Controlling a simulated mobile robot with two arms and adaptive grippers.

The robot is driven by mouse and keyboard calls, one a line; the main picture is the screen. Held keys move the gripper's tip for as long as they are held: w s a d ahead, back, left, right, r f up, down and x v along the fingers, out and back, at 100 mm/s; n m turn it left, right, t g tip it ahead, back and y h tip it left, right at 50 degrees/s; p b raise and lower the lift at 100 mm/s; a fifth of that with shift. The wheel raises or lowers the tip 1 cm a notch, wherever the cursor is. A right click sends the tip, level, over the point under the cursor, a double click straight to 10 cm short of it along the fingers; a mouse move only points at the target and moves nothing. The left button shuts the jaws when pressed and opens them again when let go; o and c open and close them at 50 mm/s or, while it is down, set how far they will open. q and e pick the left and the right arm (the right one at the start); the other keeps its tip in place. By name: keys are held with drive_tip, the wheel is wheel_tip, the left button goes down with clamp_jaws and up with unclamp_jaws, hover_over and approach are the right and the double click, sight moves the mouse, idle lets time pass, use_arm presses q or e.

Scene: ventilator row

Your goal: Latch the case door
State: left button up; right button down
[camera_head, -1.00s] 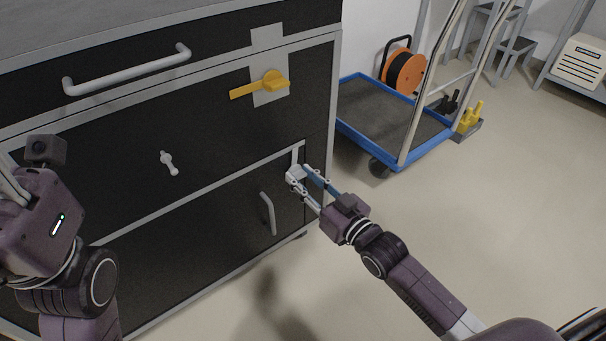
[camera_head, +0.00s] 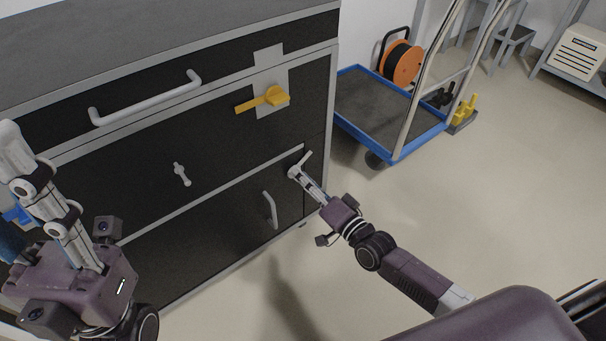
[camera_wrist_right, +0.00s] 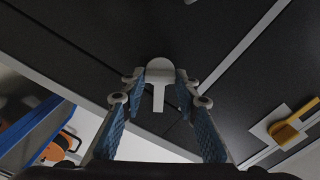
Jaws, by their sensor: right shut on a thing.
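The dark case door (camera_head: 215,235), with a grey handle (camera_head: 270,210), fills the lower front of the cabinet and looks closed. A light grey turning latch (camera_head: 305,160) sits at its upper right corner, its bar tilted up to the right. My right gripper (camera_head: 298,175) is shut on this latch. In the right wrist view the latch (camera_wrist_right: 158,72) has a round hub and a straight bar between the blue-padded fingers (camera_wrist_right: 160,100). The fingers partly hide the latch in the head view. My left gripper (camera_head: 22,205) is at the left edge, away from the door; its jaw opening is unclear.
A yellow lever (camera_head: 265,100) on a grey plate and another small grey latch (camera_head: 181,174) are on the panel above. A drawer handle (camera_head: 148,98) is higher up. A blue trolley (camera_head: 385,115) stands right of the cabinet. The floor (camera_head: 480,215) at right is clear.

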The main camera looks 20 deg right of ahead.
drive_tip(key=m, duration=0.6)
drive_tip(key=shift+f, duration=0.1)
drive_tip(key=shift+m, duration=0.4)
drive_tip(key=c, duration=1.5)
unclamp_jaws()
drive_tip(key=v, duration=1.2)
